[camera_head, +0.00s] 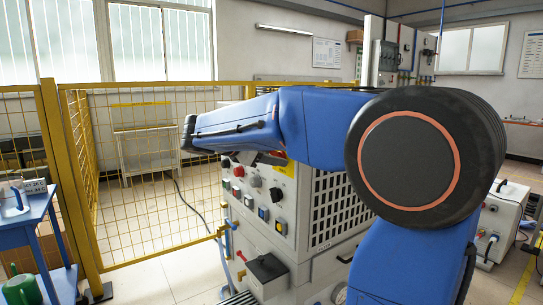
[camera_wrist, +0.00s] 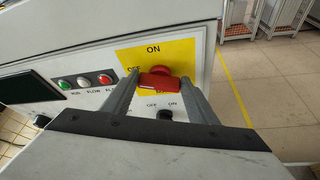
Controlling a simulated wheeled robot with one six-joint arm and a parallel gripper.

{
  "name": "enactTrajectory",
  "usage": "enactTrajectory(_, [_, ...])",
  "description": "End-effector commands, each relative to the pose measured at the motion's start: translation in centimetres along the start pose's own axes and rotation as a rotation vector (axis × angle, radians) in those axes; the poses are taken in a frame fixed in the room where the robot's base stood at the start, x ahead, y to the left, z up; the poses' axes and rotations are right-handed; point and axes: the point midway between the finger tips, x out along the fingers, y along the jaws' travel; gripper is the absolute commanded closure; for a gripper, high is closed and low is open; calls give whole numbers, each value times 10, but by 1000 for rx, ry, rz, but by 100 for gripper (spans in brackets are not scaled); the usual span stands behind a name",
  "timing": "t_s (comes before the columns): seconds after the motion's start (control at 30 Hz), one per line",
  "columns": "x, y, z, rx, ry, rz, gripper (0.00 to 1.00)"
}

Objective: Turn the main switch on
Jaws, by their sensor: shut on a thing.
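The main switch (camera_wrist: 160,84) is a red rotary handle on a yellow plate (camera_wrist: 128,57) marked ON at the top and OFF at the left. In the wrist view the handle's grip lies roughly sideways across the plate. My gripper (camera_wrist: 160,80) has one finger at each side of the handle and is shut on it. The lower part of the plate is partly hidden by the handle.
Green, white and red buttons (camera_wrist: 84,81) sit left of the switch, beside a dark screen (camera_wrist: 30,88). A small black knob (camera_wrist: 166,115) is below it. In the head view, a yellow mesh fence (camera_head: 140,180) stands left of the cabinet, and a blue table (camera_head: 28,215) is at far left.

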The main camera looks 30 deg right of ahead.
Motion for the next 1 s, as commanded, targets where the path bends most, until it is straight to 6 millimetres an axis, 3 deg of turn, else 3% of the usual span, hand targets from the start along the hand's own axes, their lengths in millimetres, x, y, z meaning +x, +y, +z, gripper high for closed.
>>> enactTrajectory(0.5, [0, -8, -2, 424, 1, 177, 69])
enactTrajectory(1.0, [1, -11, -4, 628, 1, 260, 69])
